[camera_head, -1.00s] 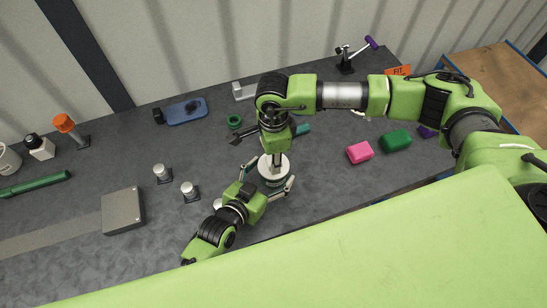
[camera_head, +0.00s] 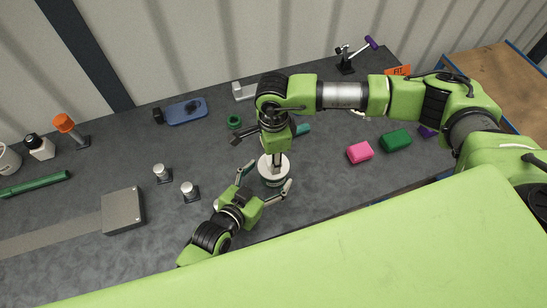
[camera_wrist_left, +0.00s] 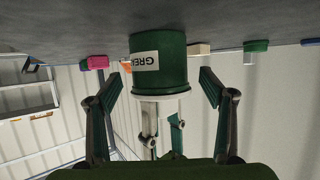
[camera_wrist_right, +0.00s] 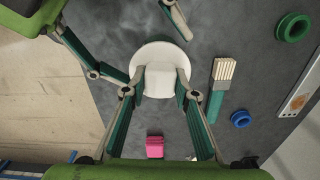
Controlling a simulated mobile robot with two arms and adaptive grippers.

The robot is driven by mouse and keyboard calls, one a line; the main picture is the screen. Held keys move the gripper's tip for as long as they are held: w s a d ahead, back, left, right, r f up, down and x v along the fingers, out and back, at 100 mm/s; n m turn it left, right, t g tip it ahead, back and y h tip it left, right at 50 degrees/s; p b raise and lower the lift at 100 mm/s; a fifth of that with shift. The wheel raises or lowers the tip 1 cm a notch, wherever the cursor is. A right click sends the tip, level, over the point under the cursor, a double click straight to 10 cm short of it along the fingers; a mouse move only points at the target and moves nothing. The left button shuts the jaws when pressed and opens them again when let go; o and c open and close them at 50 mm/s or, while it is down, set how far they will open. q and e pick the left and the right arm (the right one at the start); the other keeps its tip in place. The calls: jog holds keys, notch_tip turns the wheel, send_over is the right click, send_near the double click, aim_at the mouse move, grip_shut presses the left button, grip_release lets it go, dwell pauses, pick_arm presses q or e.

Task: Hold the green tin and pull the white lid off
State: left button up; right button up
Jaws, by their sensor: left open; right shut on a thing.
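The green tin (camera_head: 273,184) stands upright on the grey bench, with the white lid (camera_head: 263,171) on top. My left gripper (camera_head: 266,177) is open, one finger on each side of the tin. In the left wrist view gaps show between its fingers (camera_wrist_left: 160,88) and the tin. My right gripper (camera_wrist_right: 159,92) comes from above and is shut on the lid's white knob (camera_wrist_right: 158,80). The lid's disc (camera_wrist_right: 150,55) shows around the knob.
Two silver-capped fittings (camera_head: 188,190) and a grey box (camera_head: 122,211) are left of the tin. A pink block (camera_head: 360,152) and a green block (camera_head: 396,139) lie to the right. A green ring (camera_head: 234,121) and a blue tray (camera_head: 186,111) lie behind. The bench's front edge is close.

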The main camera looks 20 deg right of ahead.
pick_arm(q)
jog(key=shift+x, duration=0.9)
jog(key=c, duration=1.6)
jog(key=shift+o, duration=0.2)
jog(key=shift+f, duration=0.1)
jog(key=shift+r, duration=0.45)
dwell(0.6)
jog(key=shift+w+d+r, duration=0.1)
